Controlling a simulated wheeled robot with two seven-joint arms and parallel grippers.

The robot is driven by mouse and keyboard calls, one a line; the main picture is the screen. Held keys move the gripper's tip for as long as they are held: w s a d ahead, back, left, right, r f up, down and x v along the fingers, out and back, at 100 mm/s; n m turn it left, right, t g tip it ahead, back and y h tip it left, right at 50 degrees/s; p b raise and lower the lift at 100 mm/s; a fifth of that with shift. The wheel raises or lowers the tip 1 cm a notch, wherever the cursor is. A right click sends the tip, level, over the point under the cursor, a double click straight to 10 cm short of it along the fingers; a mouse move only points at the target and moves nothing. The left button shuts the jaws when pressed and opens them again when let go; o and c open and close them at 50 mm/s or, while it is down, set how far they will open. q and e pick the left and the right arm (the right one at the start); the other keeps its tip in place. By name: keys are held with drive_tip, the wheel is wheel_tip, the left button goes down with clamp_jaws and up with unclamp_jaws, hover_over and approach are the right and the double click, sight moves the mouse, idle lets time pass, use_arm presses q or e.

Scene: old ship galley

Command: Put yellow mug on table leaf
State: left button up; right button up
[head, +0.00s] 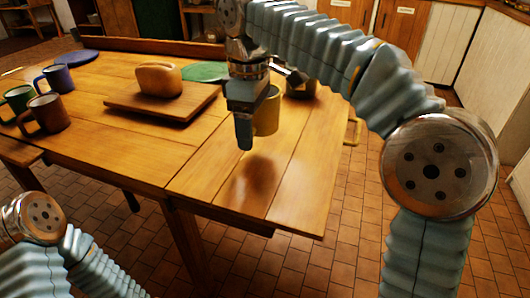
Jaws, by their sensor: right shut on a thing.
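The yellow mug (267,112) is in my right gripper (246,128), which is shut on it. The gripper points down and covers the mug's left side. The mug appears to hang above the table, with a dark shadow below it on the bare wooden right-hand part of the table (285,165). A seam in the wood sets this part off, and I take it for the table leaf. My left arm shows at the bottom left, but its gripper is out of view.
A blue mug (57,79), a green mug (18,98) and a brown mug (47,113) stand at the table's left. Bread (158,79) lies on a cutting board (160,101). A green flat disc (205,72) lies behind. The front right of the table is clear.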

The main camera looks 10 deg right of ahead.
drive_tip(key=d+f, duration=0.2)
drive_tip(key=shift+w+f, duration=0.2)
drive_tip(key=shift+f, duration=0.1)
drive_tip(key=shift+d+f+b, duration=0.15)
drive_tip(key=shift+f+b, duration=0.2)
drive_tip(key=shift+f, duration=0.55)
drive_tip(key=shift+d+f+b, duration=0.15)
drive_tip(key=shift+f+b, duration=0.15)
drive_tip(key=shift+f, duration=0.55)
drive_tip(key=shift+f, duration=0.1)
drive_tip(key=o, duration=1.4)
drive_tip(key=shift+c, duration=0.2)
wheel_tip(320, 180, up, 12)
drive_tip(key=p, duration=0.3)
drive_tip(key=shift+p, duration=0.4)
